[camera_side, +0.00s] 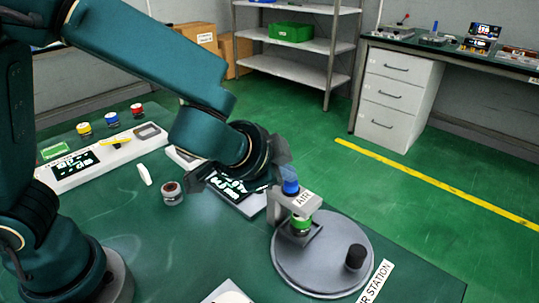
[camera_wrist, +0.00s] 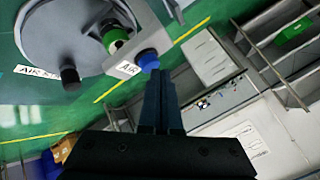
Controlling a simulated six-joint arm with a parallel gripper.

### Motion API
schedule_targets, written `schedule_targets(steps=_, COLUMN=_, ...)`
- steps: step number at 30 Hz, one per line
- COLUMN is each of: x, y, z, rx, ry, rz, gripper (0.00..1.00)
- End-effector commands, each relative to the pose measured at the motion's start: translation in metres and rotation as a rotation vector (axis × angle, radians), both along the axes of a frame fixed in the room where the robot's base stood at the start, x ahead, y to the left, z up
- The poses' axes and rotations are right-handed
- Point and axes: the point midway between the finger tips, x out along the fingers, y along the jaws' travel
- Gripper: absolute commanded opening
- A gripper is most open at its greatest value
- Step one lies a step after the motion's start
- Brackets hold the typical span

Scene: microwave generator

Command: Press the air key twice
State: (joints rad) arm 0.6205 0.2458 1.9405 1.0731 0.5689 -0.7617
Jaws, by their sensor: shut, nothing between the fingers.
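The air key is a blue button (camera_side: 291,187) on top of a grey bracket labelled AIR (camera_side: 303,200), on the round grey air station base (camera_side: 322,278). In the wrist view the blue button (camera_wrist: 147,59) lies just at the tips of my gripper (camera_wrist: 157,76). The fingers are shut together and hold nothing. In the side view my gripper is above and beside the key, and its fingertips are hard to make out. Whether they touch the button, I cannot tell.
A green-topped part (camera_side: 301,225) sits under the bracket, and a black knob (camera_side: 356,256) stands on the base. A dark display panel (camera_side: 238,190) and a small red-topped jar (camera_side: 172,193) lie to the left. A white console (camera_side: 100,160) is further back.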

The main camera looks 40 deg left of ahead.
Motion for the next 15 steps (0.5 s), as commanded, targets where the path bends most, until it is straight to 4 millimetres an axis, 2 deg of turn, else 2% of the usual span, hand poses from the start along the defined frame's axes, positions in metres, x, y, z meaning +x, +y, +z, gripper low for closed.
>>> schedule_targets(steps=15, x=-0.0002, y=-0.0001, z=-0.0061, rx=0.001, ry=0.001, rz=-0.002, gripper=0.00)
